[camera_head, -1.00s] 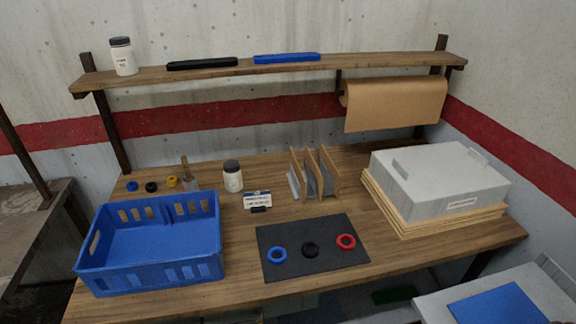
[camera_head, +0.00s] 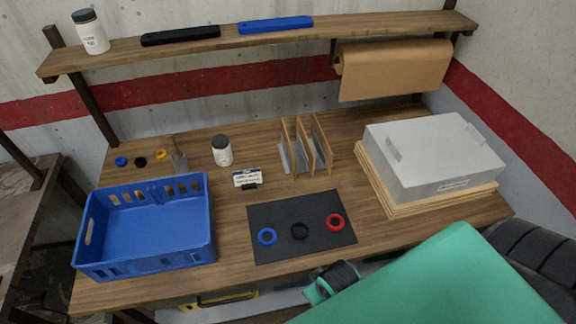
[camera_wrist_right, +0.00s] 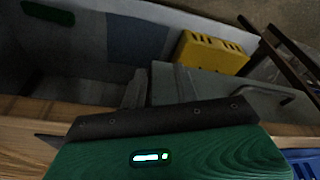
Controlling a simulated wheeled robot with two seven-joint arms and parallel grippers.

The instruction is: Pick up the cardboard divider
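A small rack of upright tan panels (camera_head: 307,147) stands at the back middle of the table, with thin grey pieces between them. Flat tan sheets (camera_head: 375,192) lie stacked under a grey box at the right. I cannot tell for sure which of these is the cardboard divider. My right arm crosses the lower right of the head view, its dark end low at the table's front edge, apart from both. The right wrist view shows its green and black housing; the finger opening cannot be made out. My left gripper is out of view.
A blue crate (camera_head: 147,265) stands at the left. A black mat (camera_head: 290,252) with blue, black and red rings lies in front. The grey box (camera_head: 440,152) fills the right. A shelf (camera_head: 205,46) and paper roll (camera_head: 395,72) are above. A yellow container (camera_wrist_right: 212,53) shows in the wrist view.

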